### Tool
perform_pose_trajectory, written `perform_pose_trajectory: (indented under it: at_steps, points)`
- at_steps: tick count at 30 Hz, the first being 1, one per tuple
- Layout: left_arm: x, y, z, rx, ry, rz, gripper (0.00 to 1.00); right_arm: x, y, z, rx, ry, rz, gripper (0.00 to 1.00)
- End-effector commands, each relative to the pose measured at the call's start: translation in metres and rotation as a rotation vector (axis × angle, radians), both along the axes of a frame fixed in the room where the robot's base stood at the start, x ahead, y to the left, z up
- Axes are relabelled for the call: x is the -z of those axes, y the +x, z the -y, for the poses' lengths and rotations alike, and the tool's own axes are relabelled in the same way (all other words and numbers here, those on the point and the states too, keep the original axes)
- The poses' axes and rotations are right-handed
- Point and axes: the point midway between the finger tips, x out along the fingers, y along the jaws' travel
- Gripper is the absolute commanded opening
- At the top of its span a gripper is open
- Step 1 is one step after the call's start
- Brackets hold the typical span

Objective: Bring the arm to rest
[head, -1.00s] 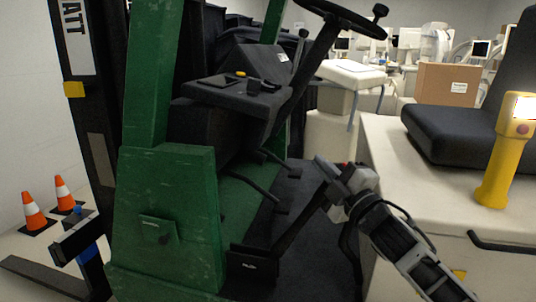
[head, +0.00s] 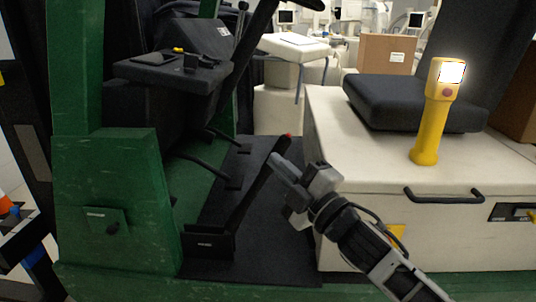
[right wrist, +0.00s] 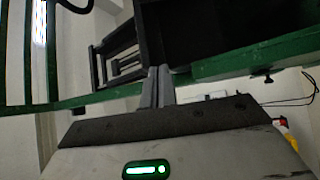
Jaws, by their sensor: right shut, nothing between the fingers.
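My right gripper (head: 276,160) is in the middle of the head view, its arm coming in from the lower right. Its fingers are together with nothing between them; they also show closed in the right wrist view (right wrist: 157,88). In the head view the fingertips overlap a black lever (head: 235,203) with a red tip, just below that tip. I cannot tell whether they touch it. My left gripper is not in view.
A green forklift body (head: 118,190) stands at the left with a black dash (head: 172,70). On the right are a cream seat base (head: 350,220), a black seat (head: 385,100) and a yellow handset (head: 430,120). A cardboard box (head: 387,54) is behind.

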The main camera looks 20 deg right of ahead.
Motion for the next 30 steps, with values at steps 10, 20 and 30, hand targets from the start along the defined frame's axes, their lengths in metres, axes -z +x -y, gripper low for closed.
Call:
perform_pose_trajectory:
  at_steps: [10,20,30]
  points:
    - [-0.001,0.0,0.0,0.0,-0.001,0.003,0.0,0.001,-0.005,0.002,0.0,-0.001,0.002,0.0]
    - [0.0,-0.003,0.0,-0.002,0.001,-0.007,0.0,0.02,-0.009,0.0,-0.005,0.056,-0.069,0.0]
    - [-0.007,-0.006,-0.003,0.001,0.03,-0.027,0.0,0.201,-0.113,-0.017,0.102,0.704,-0.803,0.0]
